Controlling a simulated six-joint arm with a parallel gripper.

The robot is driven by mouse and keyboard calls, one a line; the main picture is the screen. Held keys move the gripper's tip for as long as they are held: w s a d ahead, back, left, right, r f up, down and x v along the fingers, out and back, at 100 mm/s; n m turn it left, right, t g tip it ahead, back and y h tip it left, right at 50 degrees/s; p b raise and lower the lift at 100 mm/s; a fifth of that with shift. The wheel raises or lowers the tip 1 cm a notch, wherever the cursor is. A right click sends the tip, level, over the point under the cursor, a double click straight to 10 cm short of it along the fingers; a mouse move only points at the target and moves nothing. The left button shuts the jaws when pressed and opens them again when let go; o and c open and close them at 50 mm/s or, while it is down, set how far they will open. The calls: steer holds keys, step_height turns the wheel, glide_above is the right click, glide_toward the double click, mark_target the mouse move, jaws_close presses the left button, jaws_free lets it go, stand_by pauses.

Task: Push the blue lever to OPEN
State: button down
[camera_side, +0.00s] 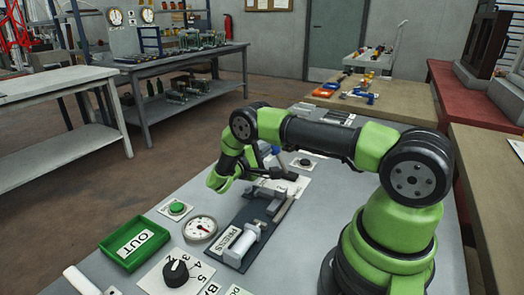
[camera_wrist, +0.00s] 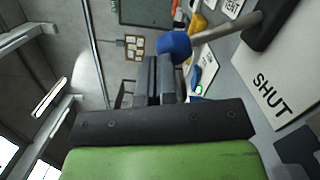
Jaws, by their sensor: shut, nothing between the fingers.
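The blue lever knob (camera_wrist: 175,46) sits on a grey shaft (camera_wrist: 222,28) that runs to a dark mount (camera_wrist: 265,25) at the upper right of the wrist view. In the side view a small blue knob (camera_side: 276,150) shows just behind my gripper (camera_side: 283,173). In the wrist view my gripper (camera_wrist: 160,68) has its dark fingers together and empty, with the tips right beside the knob. I cannot tell whether they touch it. A SHUT label (camera_wrist: 271,95) lies on the pale plate to the right. I cannot make out an OPEN label.
On the bench, a press-like fixture (camera_side: 243,243), a gauge (camera_side: 200,229), a green button (camera_side: 177,208), a black dial (camera_side: 176,272) and a green OUT tray (camera_side: 133,244) stand in front of my gripper. Bare bench shows to the left.

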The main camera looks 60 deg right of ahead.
steer(key=s+r+m+y, duration=0.1)
steer(key=s+m, duration=0.7)
steer(key=s, duration=0.2)
steer(key=shift+r+t, duration=0.15)
steer(key=shift+t, duration=0.15)
stand_by(0.6)
steer(key=shift+s, duration=0.1)
stand_by(0.6)
